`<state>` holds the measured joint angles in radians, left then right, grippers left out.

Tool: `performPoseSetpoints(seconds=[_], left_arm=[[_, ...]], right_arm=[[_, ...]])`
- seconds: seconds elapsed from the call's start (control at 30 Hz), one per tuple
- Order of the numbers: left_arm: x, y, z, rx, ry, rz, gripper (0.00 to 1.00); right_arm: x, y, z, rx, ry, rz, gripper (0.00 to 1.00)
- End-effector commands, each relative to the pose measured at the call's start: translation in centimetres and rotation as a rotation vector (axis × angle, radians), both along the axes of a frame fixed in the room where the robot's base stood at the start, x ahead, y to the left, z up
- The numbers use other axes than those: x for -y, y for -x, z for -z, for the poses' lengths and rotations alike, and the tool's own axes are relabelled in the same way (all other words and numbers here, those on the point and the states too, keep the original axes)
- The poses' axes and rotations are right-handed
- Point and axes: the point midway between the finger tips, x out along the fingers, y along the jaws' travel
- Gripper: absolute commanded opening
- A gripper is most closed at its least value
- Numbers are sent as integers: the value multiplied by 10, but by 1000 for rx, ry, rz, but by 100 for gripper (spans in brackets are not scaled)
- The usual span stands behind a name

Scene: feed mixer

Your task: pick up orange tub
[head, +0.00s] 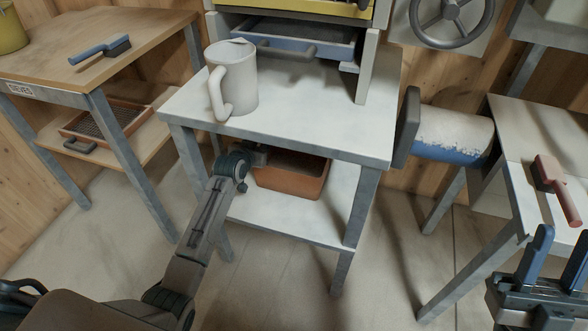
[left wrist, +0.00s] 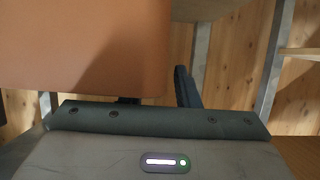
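The orange tub (head: 295,180) is at the lower shelf (head: 300,217) of the white-topped table, below the tabletop, which hides its upper back part. My left gripper (head: 256,157) reaches in under the tabletop at the tub's left end, and its fingers are mostly hidden there. In the left wrist view the tub (left wrist: 85,45) fills the upper left, very close. One dark finger (left wrist: 186,88) shows just right of the tub's edge; the other is largely hidden, so I cannot tell whether the gripper grips it. My right gripper (head: 556,262) is open and empty at the lower right.
A white jug (head: 236,82) stands on the white tabletop (head: 320,122) above the tub. The table legs (head: 360,210) flank the shelf. A blue-and-white cylinder (head: 450,135) is at right. A red-handled tool (head: 555,185) lies on the right table. A blue brush (head: 100,48) lies on the left table.

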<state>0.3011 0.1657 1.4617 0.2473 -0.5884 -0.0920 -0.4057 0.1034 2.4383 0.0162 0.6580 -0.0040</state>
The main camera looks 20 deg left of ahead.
Motion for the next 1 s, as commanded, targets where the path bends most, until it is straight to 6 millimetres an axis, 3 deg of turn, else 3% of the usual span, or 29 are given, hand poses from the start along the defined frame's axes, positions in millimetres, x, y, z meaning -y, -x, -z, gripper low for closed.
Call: performPoseSetpoints(seconds=[0.13, 0.3, 1.0], left_arm=[[0, 0, 0, 0, 0, 0, 29], [0, 0, 0, 0, 0, 0, 0], [0, 0, 0, 0, -1, 0, 0]], right_arm=[[0, 0, 0, -1, 0, 0, 36], [0, 0, 0, -2, 0, 0, 36], [0, 0, 0, -2, 0, 0, 36]])
